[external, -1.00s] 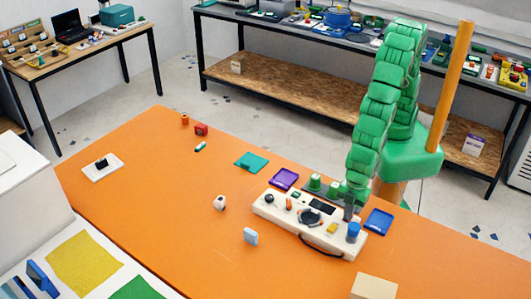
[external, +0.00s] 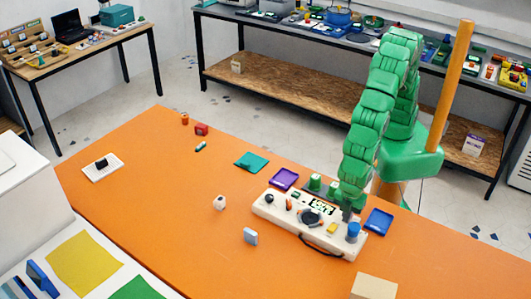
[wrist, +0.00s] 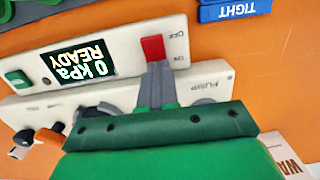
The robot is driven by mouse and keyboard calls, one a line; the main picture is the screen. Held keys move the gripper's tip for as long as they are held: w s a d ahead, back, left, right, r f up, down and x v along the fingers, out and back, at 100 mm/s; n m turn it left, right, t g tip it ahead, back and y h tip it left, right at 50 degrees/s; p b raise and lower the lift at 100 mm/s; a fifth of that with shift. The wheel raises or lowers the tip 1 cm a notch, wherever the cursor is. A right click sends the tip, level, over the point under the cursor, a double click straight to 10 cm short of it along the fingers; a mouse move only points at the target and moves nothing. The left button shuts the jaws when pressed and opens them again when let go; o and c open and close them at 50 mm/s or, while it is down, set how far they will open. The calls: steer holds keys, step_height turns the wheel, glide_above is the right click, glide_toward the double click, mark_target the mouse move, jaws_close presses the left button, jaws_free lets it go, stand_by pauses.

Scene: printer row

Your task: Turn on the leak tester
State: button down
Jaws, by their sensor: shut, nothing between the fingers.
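The leak tester (external: 275,219) is a long off-white box on the orange table, and it also shows in the wrist view (wrist: 110,30). Its display (wrist: 78,66) is lit and reads "0 kPa READY"; the lit screen also shows in the external view (external: 322,207). The red switch (wrist: 152,48) lies beside the OFF and ON labels on the panel. My gripper (wrist: 155,85) is shut and empty, with its grey fingertips right at the red switch; whether they touch it I cannot tell. In the external view my gripper (external: 347,212) is over the tester's far side.
A blue tray (external: 379,222) marked TIGHT and a purple tray (external: 284,179) lie by the tester. A blue knob (external: 353,230) and a black handle stand out on the tester. A beige block (external: 374,287) is near the front edge. The table's left part is mostly clear.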

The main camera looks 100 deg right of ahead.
steer(key=shift+w+a+f+g+h, duration=0.1)
steer(key=shift+w+f+g+h, duration=0.05)
steer(key=shift+f+g+h, duration=0.6)
steer(key=shift+f, duration=0.15)
steer(key=shift+s+d, duration=0.85)
steer(key=v, duration=1.6)
steer(key=shift+w+a, duration=0.35)
steer(key=shift+a, duration=0.05)
steer(key=shift+f+t+y, duration=0.15)
steer(key=shift+t+y, duration=0.1)
